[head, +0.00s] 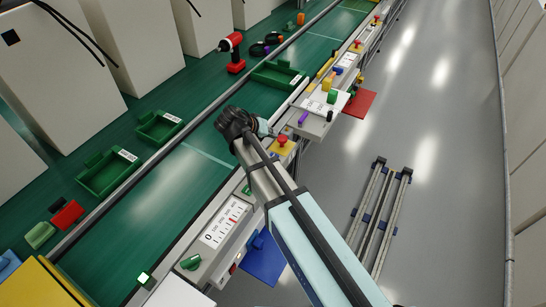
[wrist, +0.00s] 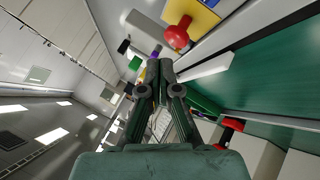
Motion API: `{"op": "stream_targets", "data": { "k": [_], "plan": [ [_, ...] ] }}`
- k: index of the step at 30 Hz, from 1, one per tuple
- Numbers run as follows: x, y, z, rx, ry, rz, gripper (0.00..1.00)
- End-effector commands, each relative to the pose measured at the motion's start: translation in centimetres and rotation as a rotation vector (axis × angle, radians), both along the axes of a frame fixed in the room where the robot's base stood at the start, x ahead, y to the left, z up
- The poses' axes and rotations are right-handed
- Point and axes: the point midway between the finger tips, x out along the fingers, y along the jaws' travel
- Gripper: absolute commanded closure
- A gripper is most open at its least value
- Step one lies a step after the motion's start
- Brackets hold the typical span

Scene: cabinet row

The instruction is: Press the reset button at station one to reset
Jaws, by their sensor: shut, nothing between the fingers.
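A red mushroom button on a yellow base (head: 283,143) sits on the console edge beside the conveyor, just right of my arm's end in the head view. In the wrist view the red button (wrist: 177,38) shows at the top on its yellow base (wrist: 196,14), ahead and right of the fingertips. My gripper (wrist: 160,70) is shut and empty, apart from the button. In the head view my gripper (head: 238,123) is a dark shape over the conveyor edge; its fingertips are hard to make out. No readable label marks this button as station one.
A panel with a scale (head: 221,228) and a green knob (head: 190,262) is nearer, above a blue mat (head: 263,262).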

Motion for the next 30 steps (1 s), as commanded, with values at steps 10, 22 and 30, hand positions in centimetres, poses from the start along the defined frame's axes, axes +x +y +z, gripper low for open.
{"op": "stream_targets", "data": {
  "k": [10, 22, 30],
  "plan": [
    [0.0, 0.0, -3.5, -0.001, 0.001, 0.001, 1.00],
    [0.0, 0.0, -8.1, 0.000, 0.001, 0.001, 1.00],
    [0.0, 0.0, -8.5, 0.000, 0.000, 0.000, 1.00]
  ]
}}
